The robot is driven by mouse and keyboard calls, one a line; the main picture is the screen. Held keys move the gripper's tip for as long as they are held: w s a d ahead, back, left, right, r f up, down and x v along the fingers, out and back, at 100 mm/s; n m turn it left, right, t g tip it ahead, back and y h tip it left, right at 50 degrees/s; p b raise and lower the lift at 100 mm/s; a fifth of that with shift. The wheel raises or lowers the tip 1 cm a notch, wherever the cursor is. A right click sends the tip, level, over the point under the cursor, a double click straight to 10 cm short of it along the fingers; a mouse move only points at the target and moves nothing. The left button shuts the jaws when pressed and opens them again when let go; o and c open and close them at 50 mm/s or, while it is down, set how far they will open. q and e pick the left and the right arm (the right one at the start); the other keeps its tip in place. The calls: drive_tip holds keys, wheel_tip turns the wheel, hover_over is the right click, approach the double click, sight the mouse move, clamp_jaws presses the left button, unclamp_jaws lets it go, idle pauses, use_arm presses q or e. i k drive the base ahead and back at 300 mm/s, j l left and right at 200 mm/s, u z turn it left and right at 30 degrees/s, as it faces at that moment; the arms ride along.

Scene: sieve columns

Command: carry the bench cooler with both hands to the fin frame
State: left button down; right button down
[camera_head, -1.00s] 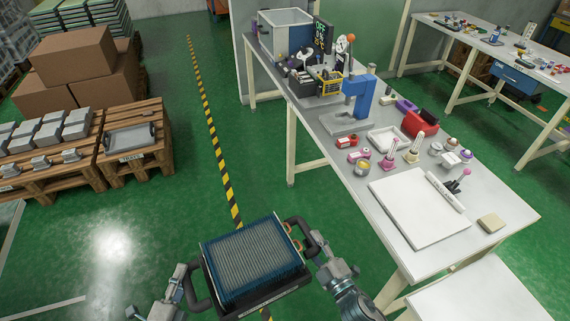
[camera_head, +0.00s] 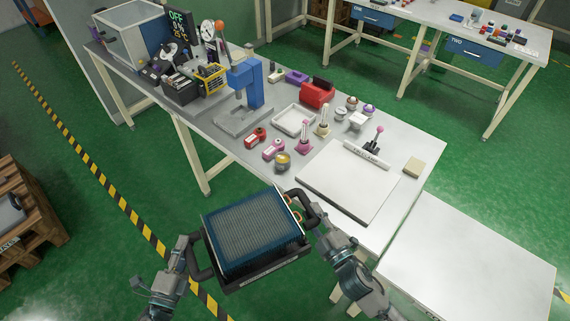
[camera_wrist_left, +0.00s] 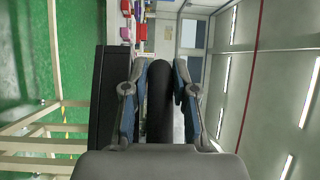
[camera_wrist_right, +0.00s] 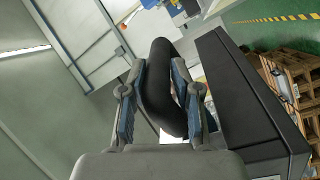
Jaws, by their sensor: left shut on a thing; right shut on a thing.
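The bench cooler (camera_head: 252,228) is a dark tray-like body with a blue-edged, grey finned block, black side handles and copper-coloured tube ends. It is held in the air in front of the workbench, slightly tilted in the head view. My left gripper (camera_head: 186,264) is shut on its left handle, which also shows in the left wrist view (camera_wrist_left: 160,100). My right gripper (camera_head: 320,232) is shut on its right handle, which also shows in the right wrist view (camera_wrist_right: 160,85). I cannot tell which thing is the fin frame.
The workbench (camera_head: 225,148) carries a blue press (camera_head: 247,82), a white tray (camera_head: 294,120), a red box (camera_head: 317,93) and a white board (camera_head: 340,190) with a pink-knobbed clamp (camera_head: 375,140). A low white table (camera_head: 470,262) stands at right. Green floor lies left.

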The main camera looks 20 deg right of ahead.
sight(356, 183)
drive_tip(key=i+j+z, duration=0.1)
drive_tip(key=z, duration=0.25)
drive_tip(key=i+j+z, duration=0.15)
drive_tip(key=z, duration=0.2)
drive_tip(key=i+j+z, duration=0.1)
drive_tip(key=z, duration=0.25)
drive_tip(key=i+j+z, duration=0.2)
drive_tip(key=z, duration=0.2)
drive_tip(key=i+j+z, duration=0.15)
drive_tip(key=j+z, duration=0.25)
drive_tip(key=i+j, duration=0.1)
drive_tip(key=i, duration=0.3)
